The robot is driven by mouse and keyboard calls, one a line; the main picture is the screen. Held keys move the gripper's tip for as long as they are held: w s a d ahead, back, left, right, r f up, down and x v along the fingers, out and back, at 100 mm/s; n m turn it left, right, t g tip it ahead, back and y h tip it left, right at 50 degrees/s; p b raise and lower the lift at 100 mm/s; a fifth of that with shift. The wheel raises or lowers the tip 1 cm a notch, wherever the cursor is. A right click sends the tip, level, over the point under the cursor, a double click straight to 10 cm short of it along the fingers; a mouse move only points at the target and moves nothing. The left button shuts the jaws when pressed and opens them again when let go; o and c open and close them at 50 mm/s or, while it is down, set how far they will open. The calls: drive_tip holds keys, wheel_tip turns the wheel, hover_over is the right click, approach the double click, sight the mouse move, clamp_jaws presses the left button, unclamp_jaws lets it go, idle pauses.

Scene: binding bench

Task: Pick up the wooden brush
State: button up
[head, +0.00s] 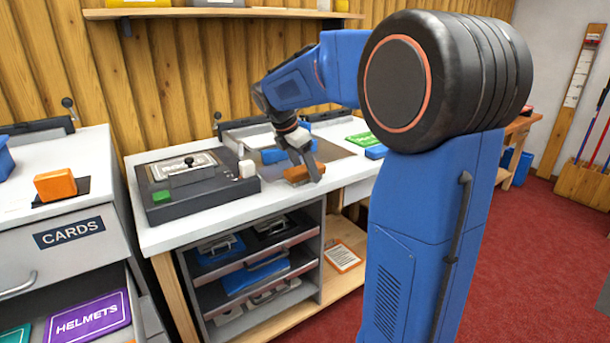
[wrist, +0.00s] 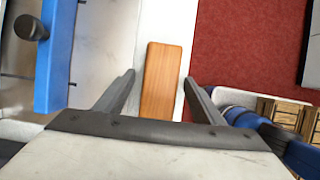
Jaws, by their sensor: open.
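The wooden brush (head: 297,174) shows in the head view as a brown block on the bench top, partly covered by my gripper (head: 306,166). In the wrist view the brush (wrist: 161,80) is a long orange-brown wooden block on the white surface, near the bench edge. My gripper (wrist: 158,83) is open, with one finger on each side of the brush and its near end between them. A gap shows on both sides, so the fingers look clear of it. Any bristles underneath are hidden.
A blue bar (wrist: 55,55) with a dark knob lies left of the brush, and the red floor (wrist: 235,45) lies right. In the head view, a dark press (head: 205,193) with a green block stands left on the bench. A green card (head: 363,139) lies behind to the right.

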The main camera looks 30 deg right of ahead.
sight(305, 167)
drive_tip(key=shift+f, duration=0.15)
drive_tip(key=shift+c, duration=0.2)
drive_tip(key=c, duration=1.1)
drive_tip(key=shift+c, duration=0.3)
wheel_tip(305, 167, up, 10)
drive_tip(key=shift+r, duration=0.2)
